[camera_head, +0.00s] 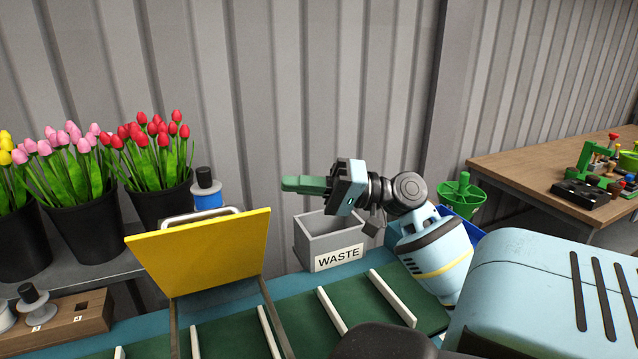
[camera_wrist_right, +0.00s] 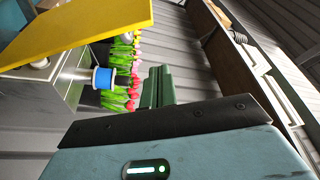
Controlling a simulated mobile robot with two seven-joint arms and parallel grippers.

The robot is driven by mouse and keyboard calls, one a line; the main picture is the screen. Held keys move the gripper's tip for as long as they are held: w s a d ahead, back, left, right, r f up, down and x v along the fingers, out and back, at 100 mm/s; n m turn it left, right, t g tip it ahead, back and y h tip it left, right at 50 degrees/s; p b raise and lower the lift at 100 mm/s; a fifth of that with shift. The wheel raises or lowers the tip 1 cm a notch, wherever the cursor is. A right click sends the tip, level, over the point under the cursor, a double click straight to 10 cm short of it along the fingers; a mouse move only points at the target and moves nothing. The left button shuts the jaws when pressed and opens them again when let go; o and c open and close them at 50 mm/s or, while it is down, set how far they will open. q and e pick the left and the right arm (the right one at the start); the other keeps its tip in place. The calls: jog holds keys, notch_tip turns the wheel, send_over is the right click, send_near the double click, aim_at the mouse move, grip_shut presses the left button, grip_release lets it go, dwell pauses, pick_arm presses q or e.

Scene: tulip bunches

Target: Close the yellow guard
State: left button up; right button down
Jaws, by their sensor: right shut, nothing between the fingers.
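The yellow guard (camera_head: 205,254) stands raised and tilted at the left of the green belt (camera_head: 240,336), with a pale handle bar along its top edge. In the right wrist view the guard (camera_wrist_right: 75,30) shows as a yellow panel at the upper left. My right gripper (camera_head: 290,184) is shut and empty, its green fingers pointing left. It is above and to the right of the guard, apart from it, over the waste box's left side. In the right wrist view its fingers (camera_wrist_right: 157,86) show closed together. My left gripper is not in view.
A grey WASTE box (camera_head: 309,262) stands behind the belt. Black buckets of tulips (camera_head: 160,203) stand at the left behind the guard, near a blue spool (camera_head: 207,199). White slats cross the belt. A wooden table (camera_head: 530,170) with tools is at the right.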

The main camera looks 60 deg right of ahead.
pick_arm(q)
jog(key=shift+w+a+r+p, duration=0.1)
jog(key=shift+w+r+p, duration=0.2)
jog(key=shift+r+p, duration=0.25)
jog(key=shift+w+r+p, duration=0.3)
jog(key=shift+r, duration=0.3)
pick_arm(e)
jog(key=shift+w+a+f, duration=0.1)
jog(key=shift+a+f, duration=0.1)
jog(key=shift+a, duration=0.6)
jog(key=shift+w+a+f, duration=0.1)
jog(key=shift+a+f, duration=0.15)
jog(key=shift+a, duration=0.6)
jog(key=shift+w+a+f, duration=0.1)
jog(key=shift+a+f, duration=0.1)
jog(key=shift+a, duration=0.6)
